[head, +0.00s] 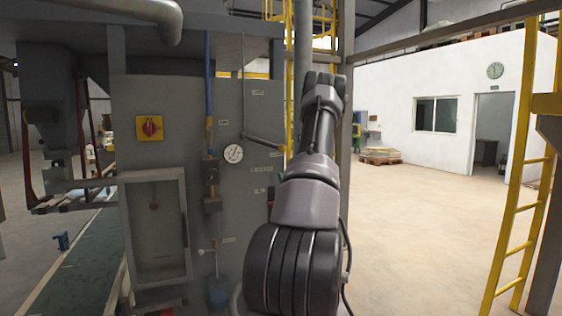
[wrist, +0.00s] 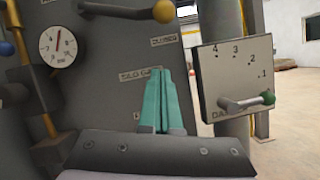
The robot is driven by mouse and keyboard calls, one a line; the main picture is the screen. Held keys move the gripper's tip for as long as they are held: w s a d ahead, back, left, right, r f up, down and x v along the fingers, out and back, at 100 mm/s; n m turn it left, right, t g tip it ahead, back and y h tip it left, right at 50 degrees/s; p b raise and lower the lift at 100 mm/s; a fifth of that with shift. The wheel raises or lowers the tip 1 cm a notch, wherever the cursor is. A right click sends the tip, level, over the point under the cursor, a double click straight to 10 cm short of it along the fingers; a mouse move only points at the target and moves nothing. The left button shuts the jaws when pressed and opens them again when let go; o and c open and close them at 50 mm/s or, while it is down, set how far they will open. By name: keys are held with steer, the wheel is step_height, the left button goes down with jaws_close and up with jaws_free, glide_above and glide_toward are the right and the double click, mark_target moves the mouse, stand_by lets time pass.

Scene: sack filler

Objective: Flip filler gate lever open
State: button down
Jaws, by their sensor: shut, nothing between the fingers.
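In the wrist view, a lever with a green knob (wrist: 268,97) sits low on a pale plate (wrist: 222,70) marked 1 to 4. It points right, its knob just below the 1. My gripper (wrist: 160,74) has teal fingers pressed together and empty, left of this plate and apart from the lever. A second lever with a yellow knob (wrist: 163,11) is above the fingers. A label starting "SILO GA" is partly behind them. In the head view my arm hides the gripper and the numbered plate.
A round gauge (wrist: 58,47) and a blue knob (wrist: 6,48) are at the wrist view's left. In the head view, the grey cabinet (head: 190,110) carries a red switch on a yellow plate (head: 149,127). A yellow ladder (head: 520,205) stands right. The floor between is open.

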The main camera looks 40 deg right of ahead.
steer(key=w+d+r, duration=0.3)
steer(key=w+r, duration=0.2)
steer(key=r, duration=0.1)
steer(key=shift+w+d+r, duration=0.2)
steer(key=shift+r, duration=0.1)
